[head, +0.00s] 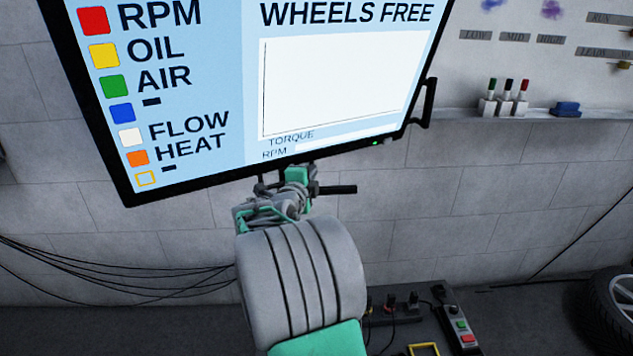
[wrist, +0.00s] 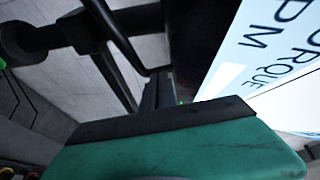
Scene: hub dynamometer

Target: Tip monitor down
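The monitor (head: 190,100) is a large screen in a black frame, tilted in the head view and reading "WHEELS FREE". A black handle (head: 428,103) stands out from its right side. My gripper (head: 297,176) is at the monitor's lower edge, next to a short black bar (head: 340,189) that sticks out to the right. In the wrist view, a green gripper part with a black edge fills the bottom, the lit screen (wrist: 275,65) is at the right, and a dark curved bar (wrist: 118,45) runs above. The fingertips are hidden, so I cannot tell whether they touch or hold anything.
A wall ledge (head: 545,116) at the right holds markers and a blue block (head: 565,109). Black cables (head: 120,285) hang along the wall at left. A button box (head: 462,330) is low at right, and a tire (head: 612,310) stands at the right edge.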

